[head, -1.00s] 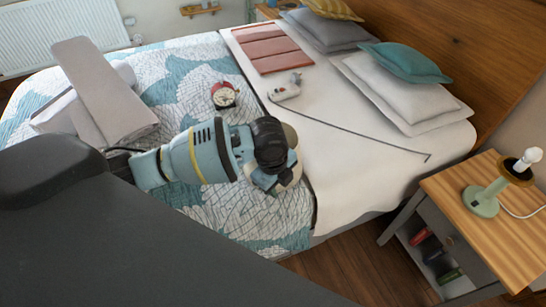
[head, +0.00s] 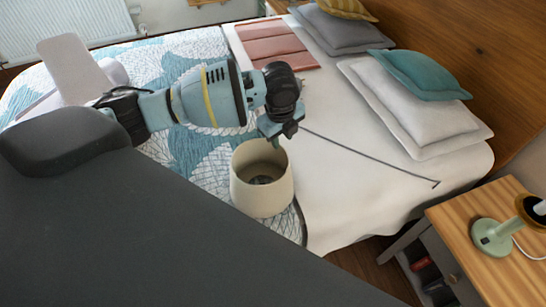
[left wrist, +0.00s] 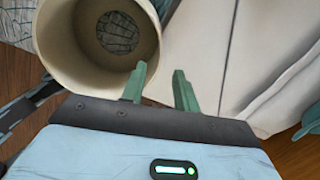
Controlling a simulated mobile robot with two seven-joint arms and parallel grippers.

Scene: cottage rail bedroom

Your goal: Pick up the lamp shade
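The cream lamp shade (head: 262,195) stands on the bed near its front edge, its round opening facing up. It also shows in the left wrist view (left wrist: 60,55), with its opening at the upper left. My left gripper (head: 276,138) is at the shade's far right rim, its fingers pointing down. In the left wrist view its two green fingers (left wrist: 160,80) are apart with nothing clamped between them. The left finger overlaps the shade's rim in that view; I cannot tell whether it touches. My right gripper is not in view.
The bed (head: 345,185) has a white sheet with a thin dark rod (head: 370,156) on it. Pillows (head: 430,110) lie at the headboard. A wooden nightstand (head: 460,235) at the lower right holds the green lamp base (head: 495,236).

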